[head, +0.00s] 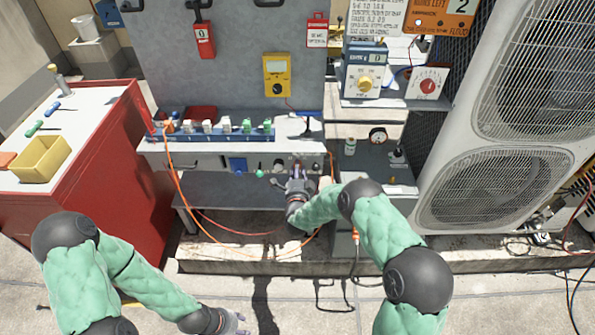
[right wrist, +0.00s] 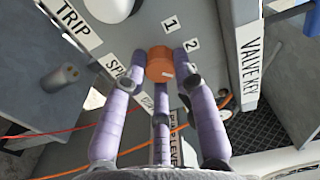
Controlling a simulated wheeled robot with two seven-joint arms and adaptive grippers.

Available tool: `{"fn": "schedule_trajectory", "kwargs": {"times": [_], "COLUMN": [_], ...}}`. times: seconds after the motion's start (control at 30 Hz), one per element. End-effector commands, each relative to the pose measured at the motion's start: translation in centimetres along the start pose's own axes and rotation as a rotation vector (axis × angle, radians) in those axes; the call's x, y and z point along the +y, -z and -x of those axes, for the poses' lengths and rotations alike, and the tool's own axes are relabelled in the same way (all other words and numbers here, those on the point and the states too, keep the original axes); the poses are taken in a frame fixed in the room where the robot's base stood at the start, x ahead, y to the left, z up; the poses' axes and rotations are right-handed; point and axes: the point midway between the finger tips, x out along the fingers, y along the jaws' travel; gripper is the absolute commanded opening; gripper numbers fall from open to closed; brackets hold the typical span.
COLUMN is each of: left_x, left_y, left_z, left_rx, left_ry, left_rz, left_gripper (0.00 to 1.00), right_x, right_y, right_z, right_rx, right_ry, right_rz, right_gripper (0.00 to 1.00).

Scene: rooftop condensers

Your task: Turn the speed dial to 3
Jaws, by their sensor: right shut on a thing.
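The speed dial (right wrist: 160,66) is an orange round knob on a grey panel in the right wrist view. White tags reading 1 and 2 are beside it, and a partly covered label starting "SP" is on its left. My right gripper (right wrist: 160,85) has its purple fingers shut around the knob. In the head view my right gripper (head: 296,180) is at the front of the bench, and the knob cannot be made out there. A 3 mark is not visible. My left gripper (head: 236,326) is low at the bottom edge, away from the bench, its fingers too small to judge.
Tags reading TRIP (right wrist: 73,22) and VALVE KEY (right wrist: 250,55) flank the dial. Orange cables hang by the bench (head: 215,160). A red cabinet (head: 120,160) stands left and a large fan unit (head: 500,185) right. The floor in front is mostly clear.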

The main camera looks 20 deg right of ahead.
Motion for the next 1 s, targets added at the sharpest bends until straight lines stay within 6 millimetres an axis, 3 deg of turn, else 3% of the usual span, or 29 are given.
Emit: {"fn": "schedule_trajectory", "kwargs": {"times": [0.37, 0.4, 0.47, 0.5, 0.83, 1.0], "left_x": [0.0, 0.0, 0.0, 0.0, 0.0, 0.0], "left_y": [0.0, 0.0, 0.0, 0.0, 0.0, 0.0], "left_z": [0.0, 0.0, 0.0, 0.0, 0.0, 0.0], "left_rx": [0.000, 0.000, 0.000, 0.000, 0.000, 0.000], "left_ry": [0.000, 0.000, 0.000, 0.000, 0.000, 0.000], "left_rz": [0.000, 0.000, 0.000, 0.000, 0.000, 0.000], "left_gripper": [0.40, 0.40, 0.40, 0.40, 0.40, 0.40], "right_x": [-0.1, -0.1, -0.1, -0.1, 0.0, 0.0], "right_y": [0.2, 0.2, 0.2, 0.2, 0.1, 0.0], "right_z": [-0.1, -0.1, -0.1, -0.1, 0.1, 1.6], "right_rx": [0.005, 0.005, 0.005, 0.005, 0.001, 0.000], "right_ry": [0.002, 0.002, 0.002, 0.002, 0.000, -0.001], "right_rz": [-0.007, -0.007, -0.007, -0.006, -0.005, -0.005], "right_gripper": [0.00, 0.31, 0.48, 0.52, 0.52, 0.52]}}
